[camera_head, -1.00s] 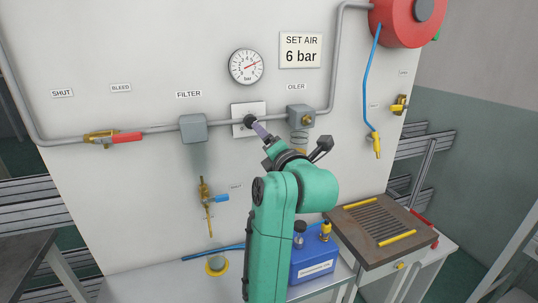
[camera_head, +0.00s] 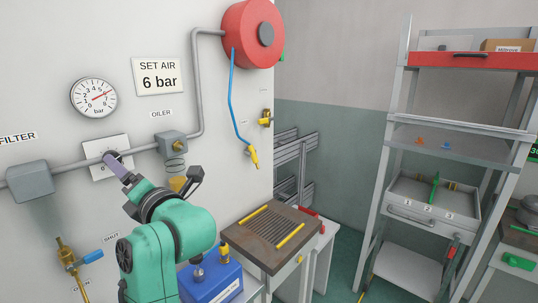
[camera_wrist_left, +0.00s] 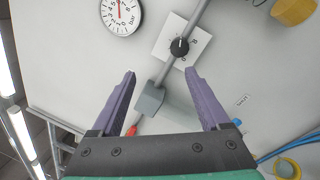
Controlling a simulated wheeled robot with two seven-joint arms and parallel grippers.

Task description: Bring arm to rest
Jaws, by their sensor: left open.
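My left gripper (camera_head: 118,168) is at the wall panel, in front of the white plate (camera_head: 97,146) with the black regulator knob (camera_head: 112,156). In the left wrist view my left gripper (camera_wrist_left: 160,76) is open, its two purple fingers wide apart with nothing between them. There the black knob (camera_wrist_left: 180,47) lies beyond the fingertips, apart from them. A round pressure gauge (camera_head: 94,97) hangs above the plate and its needle points to the upper right. My right gripper is not in view.
The filter (camera_head: 30,181) and oiler (camera_head: 172,143) sit on the grey pipe either side of the plate. A red hose reel (camera_head: 252,35) is above right. A blue box (camera_head: 212,280) and a slatted bench (camera_head: 268,236) stand below. A shelf rack (camera_head: 450,140) stands at right.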

